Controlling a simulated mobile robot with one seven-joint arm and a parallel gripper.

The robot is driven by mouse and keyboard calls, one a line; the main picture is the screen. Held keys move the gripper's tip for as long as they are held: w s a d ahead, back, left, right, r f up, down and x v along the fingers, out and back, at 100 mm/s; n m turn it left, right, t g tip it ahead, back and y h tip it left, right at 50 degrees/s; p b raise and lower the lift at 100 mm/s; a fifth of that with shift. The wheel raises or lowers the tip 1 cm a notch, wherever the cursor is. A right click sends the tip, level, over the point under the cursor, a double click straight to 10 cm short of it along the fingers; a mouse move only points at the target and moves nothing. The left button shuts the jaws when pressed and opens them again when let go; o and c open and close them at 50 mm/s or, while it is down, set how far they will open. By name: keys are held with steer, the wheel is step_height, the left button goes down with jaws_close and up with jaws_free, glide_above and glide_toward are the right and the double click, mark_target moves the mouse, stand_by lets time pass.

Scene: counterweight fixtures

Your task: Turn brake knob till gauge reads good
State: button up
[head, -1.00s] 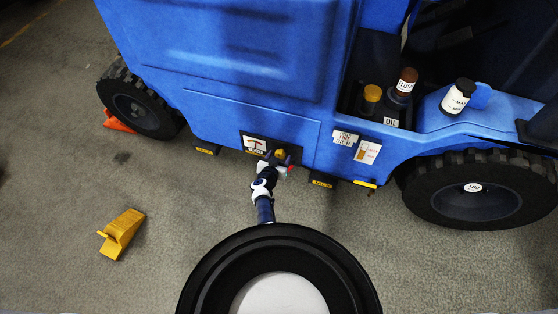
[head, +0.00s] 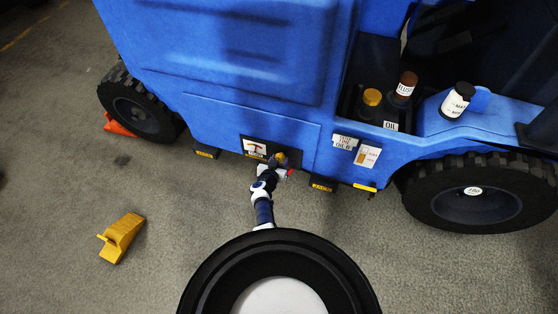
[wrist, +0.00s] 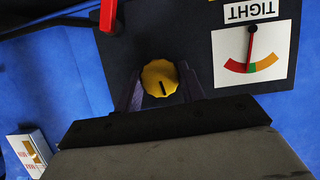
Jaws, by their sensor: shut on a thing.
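The yellow brake knob (wrist: 160,77), with a dark mark on its face, sits on a black panel in the wrist view. My gripper (wrist: 161,88) is shut on it, with one dark finger on each side. The gauge (wrist: 270,52) beside it appears upside down, with a red, green and orange arc and a label reading TIGHT. Its needle (wrist: 250,45) points at the green part, close to the red edge. In the head view the gauge (head: 255,147) is small on the blue vehicle's lower side, and my gripper (head: 279,162) mostly hides the knob.
A red handle (wrist: 109,15) is close to the knob's panel. Bottles (head: 404,87) stand in a recess above. A yellow wheel chock (head: 121,238) lies on the floor at left. Large tyres (head: 482,190) flank the panel.

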steer(key=shift+a+f+n+g+h, duration=0.15)
steer(key=shift+n+g+h, duration=0.15)
steer(key=shift+n+h, duration=1.45)
steer(key=shift+n+y, duration=0.25)
steer(key=shift+n, duration=0.1)
steer(key=o, duration=0.9)
steer(key=shift+o, duration=0.2)
steer(key=p+v, duration=0.9)
steer(key=v, duration=0.4)
steer(key=shift+s+a+r+p, duration=0.15)
steer(key=shift+s+r+p, duration=0.05)
steer(key=shift+s+p, duration=0.15)
